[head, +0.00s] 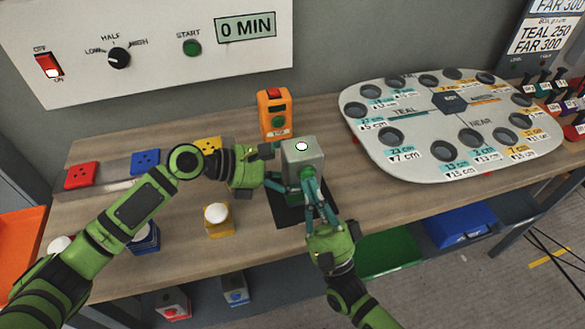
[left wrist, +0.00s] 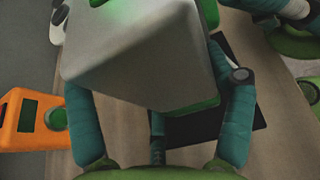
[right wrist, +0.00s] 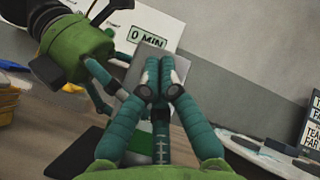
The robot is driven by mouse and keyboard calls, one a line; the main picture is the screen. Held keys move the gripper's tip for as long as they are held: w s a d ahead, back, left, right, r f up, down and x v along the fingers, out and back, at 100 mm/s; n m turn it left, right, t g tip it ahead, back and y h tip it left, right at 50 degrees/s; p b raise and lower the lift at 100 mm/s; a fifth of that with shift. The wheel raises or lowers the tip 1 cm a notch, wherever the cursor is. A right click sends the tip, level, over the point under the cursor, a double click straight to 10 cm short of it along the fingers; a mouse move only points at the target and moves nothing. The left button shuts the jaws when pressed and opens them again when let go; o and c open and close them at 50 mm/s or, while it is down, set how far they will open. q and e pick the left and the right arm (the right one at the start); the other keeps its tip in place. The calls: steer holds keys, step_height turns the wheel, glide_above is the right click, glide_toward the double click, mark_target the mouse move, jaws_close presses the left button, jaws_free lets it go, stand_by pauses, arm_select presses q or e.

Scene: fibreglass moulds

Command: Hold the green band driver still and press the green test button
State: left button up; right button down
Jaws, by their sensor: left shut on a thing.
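An orange tester (head: 275,108) with a green button (head: 278,123) stands behind. Any button on the driver's near face is hidden.
A grey panel with a green START button (head: 192,47) is on the wall. A large grey board (head: 448,135) with round holes lies to the right. A yellow block with a white knob (head: 217,218) stands left of the mat. Red and blue blocks lie further left.

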arm_select(q)
steer(key=shift+f, duration=0.2)
arm_select(e)
steer(key=s, duration=0.2)
steer(key=s+d, duration=0.1)
steer(key=s, duration=0.2)
steer(key=shift+s+d, duration=0.35)
steer(key=shift+d, duration=0.05)
arm_select(q)
steer(key=o, duration=1.3)
steer(key=shift+o, duration=0.2)
steer(key=shift+r, duration=0.1)
steer(key=shift+a+r, duration=0.1)
steer(key=shift+a, duration=0.05)
steer(key=v, duration=1.1)
steer(key=shift+s+a, duration=0.2)
steer(key=shift+a, duration=0.1)
